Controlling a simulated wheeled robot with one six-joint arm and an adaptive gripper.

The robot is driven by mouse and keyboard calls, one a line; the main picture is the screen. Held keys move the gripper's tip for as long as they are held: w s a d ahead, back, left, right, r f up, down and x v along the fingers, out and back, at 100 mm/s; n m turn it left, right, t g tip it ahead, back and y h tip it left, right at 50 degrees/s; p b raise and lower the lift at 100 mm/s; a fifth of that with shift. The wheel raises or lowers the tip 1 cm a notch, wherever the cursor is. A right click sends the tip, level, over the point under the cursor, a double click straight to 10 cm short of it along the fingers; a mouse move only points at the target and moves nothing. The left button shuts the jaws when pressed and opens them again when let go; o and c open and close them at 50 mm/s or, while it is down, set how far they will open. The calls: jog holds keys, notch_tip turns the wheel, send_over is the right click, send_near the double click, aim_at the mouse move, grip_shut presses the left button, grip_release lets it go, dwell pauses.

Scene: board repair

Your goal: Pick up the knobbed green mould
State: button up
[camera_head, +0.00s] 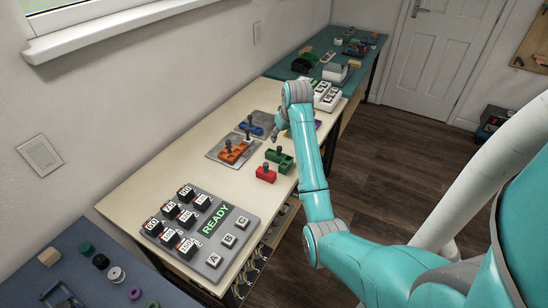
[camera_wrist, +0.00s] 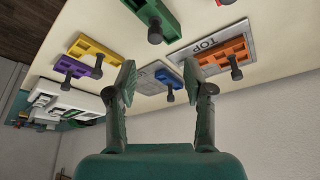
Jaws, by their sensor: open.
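The knobbed green mould (camera_head: 284,160) lies on the cream table, just left of my forearm, with a dark knob standing up from it. In the wrist view the green mould (camera_wrist: 143,8) is at the top edge, partly cut off, its dark round knob pointing toward the camera. My gripper (camera_wrist: 160,84) is open and empty, its two fingers apart, with the green mould outside the gap between them. In the head view my gripper (camera_head: 279,132) hangs above the table, beyond the green mould.
A red mould (camera_head: 266,174) lies close by the green one. An orange mould (camera_head: 234,152) sits on a grey plate. Blue (camera_head: 251,127), purple (camera_wrist: 70,67) and yellow (camera_wrist: 92,50) moulds lie farther back. A button panel (camera_head: 201,225) fills the near end.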

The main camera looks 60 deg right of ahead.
aim_at(280, 148)
jog(key=x, duration=0.5)
jog(key=shift+f, duration=0.1)
jog(key=shift+s+x, duration=0.15)
jog(key=shift+x, duration=1.15)
jog(key=shift+s+x, duration=0.15)
jog(key=shift+x, duration=1.15)
jog(key=shift+d+f, duration=0.1)
jog(key=shift+d, duration=0.05)
grip_shut()
